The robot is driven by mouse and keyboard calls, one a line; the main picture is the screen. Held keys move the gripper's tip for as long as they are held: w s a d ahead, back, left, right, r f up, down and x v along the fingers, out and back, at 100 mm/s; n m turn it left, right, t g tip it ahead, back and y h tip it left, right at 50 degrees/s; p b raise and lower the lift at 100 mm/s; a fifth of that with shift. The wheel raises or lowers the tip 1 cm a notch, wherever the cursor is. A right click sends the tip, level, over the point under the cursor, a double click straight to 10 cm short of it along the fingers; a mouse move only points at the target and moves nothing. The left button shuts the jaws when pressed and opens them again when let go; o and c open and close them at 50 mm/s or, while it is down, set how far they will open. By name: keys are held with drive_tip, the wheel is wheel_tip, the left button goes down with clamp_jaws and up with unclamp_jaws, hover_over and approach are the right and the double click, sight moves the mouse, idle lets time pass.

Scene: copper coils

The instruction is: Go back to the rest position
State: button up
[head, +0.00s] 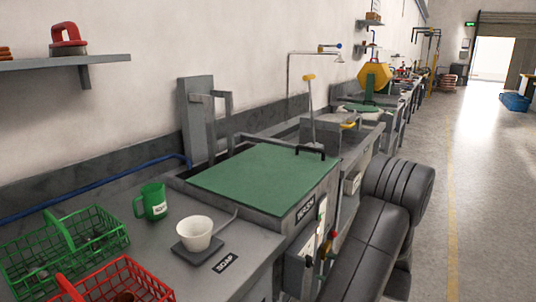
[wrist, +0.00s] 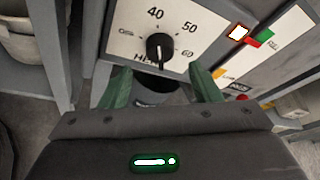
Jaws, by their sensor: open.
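My gripper (wrist: 159,72) shows in the wrist view with its two green fingers spread apart and nothing between them. A black dial knob (wrist: 159,48) on a white panel (wrist: 195,22) marked 40, 50 and 60 is in front of the fingers. The knob's pointer stands upright in the picture. I cannot tell whether the fingers touch the panel. In the head view my dark arm (head: 372,235) fills the lower right, beside the tank; I cannot make out the gripper there.
A tank with a green lid (head: 262,178) stands left of my arm. A bench holds a green mug (head: 153,203), a white bowl (head: 197,234), a green basket (head: 60,252) and a red basket (head: 115,283). The floor (head: 485,190) at right is clear.

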sight(313, 263)
drive_tip(key=x, duration=0.5)
drive_tip(key=shift+w+a+f, duration=0.1)
drive_tip(key=shift+w+a, duration=0.05)
